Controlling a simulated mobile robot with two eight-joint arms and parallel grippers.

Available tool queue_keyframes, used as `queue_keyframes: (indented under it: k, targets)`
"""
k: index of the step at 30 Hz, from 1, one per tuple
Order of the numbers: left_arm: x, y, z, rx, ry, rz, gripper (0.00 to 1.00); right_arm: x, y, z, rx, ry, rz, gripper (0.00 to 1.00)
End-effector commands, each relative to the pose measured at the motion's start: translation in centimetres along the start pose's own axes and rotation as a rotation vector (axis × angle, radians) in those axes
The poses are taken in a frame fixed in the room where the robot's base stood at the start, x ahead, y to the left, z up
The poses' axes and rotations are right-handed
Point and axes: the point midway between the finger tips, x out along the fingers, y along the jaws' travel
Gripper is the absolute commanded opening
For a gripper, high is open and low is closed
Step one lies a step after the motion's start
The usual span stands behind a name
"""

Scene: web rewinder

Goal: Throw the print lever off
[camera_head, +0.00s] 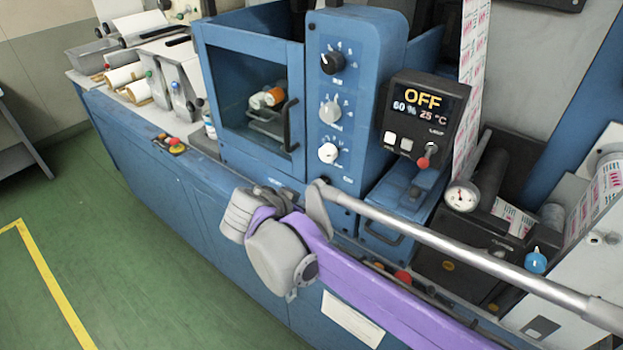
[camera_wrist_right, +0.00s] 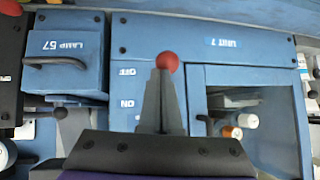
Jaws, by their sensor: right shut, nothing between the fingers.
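The print lever shows in the right wrist view as a red ball knob (camera_wrist_right: 168,61) on a blue panel marked OFF and ON, upside down in that picture. The knob is level with the OFF mark; its stem is hidden behind my fingers. My right gripper (camera_wrist_right: 160,78) is shut and empty, its tips right at the knob in the picture; I cannot tell whether they touch it. In the head view my right gripper (camera_head: 266,197) is low at the machine's front, partly hidden by my wrist, and the lever is not visible. My left gripper is not in view.
A display box (camera_head: 424,115) reads OFF, 60 % and 25 °C. Beside it stands a blue column with three dials (camera_head: 330,110). The green floor (camera_head: 110,240) in front is clear.

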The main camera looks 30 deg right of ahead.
Motion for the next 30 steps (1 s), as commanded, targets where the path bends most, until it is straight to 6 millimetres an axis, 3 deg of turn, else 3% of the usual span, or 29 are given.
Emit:
queue_keyframes:
  k: [6, 30]
  targets:
    - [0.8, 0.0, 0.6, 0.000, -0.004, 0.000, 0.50, 1.0, 0.2, 1.3, -0.020, 0.121, 0.000, 0.00]
    - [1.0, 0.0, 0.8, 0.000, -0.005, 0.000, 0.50, 1.8, 0.3, 2.1, -0.019, 0.114, 0.002, 0.00]
